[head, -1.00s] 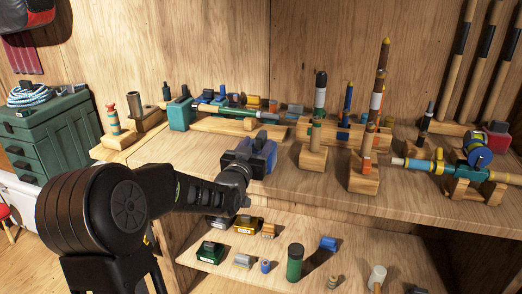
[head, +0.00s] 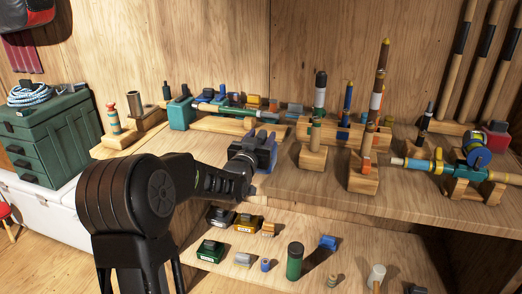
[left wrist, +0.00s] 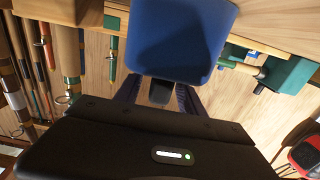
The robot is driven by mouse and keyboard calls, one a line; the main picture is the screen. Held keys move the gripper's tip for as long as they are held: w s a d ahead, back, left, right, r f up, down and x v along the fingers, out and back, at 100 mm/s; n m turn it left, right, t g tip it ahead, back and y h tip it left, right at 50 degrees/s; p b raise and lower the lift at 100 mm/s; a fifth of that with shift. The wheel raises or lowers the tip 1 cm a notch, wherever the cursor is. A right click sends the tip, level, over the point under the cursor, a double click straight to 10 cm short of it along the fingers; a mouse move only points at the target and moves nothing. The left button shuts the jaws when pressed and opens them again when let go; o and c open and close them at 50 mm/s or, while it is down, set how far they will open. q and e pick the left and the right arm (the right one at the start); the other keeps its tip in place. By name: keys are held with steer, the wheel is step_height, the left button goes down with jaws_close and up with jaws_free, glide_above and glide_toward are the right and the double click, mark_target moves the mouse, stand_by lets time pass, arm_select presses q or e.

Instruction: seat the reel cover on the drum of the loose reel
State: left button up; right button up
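My left gripper (head: 262,143) is over the front middle of the workbench, its arm coming in from the left. In the left wrist view, a blue round-cornered piece (left wrist: 180,38), seemingly the reel cover, sits at the fingertips. Its short dark stem (left wrist: 160,90) is between the two fingers, which look closed on it. In the head view only some blue shows at the gripper, the rest hidden. A blue reel (head: 480,157) sits by the teal rod on a wooden cradle at the right; I cannot tell whether it is the loose reel. My right gripper is not in view.
The bench (head: 310,187) is bare along its front middle. Wooden holders (head: 312,158) with upright rods stand to the right, and a teal block (head: 180,114) stands at the back left. A lower shelf (head: 225,265) holds small boxes and a green cylinder (head: 295,262).

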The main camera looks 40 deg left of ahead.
arm_select(q)
jaws_close()
stand_by(0.6)
step_height(320, 180, up, 10)
steer(key=shift+p, duration=0.3)
stand_by(0.7)
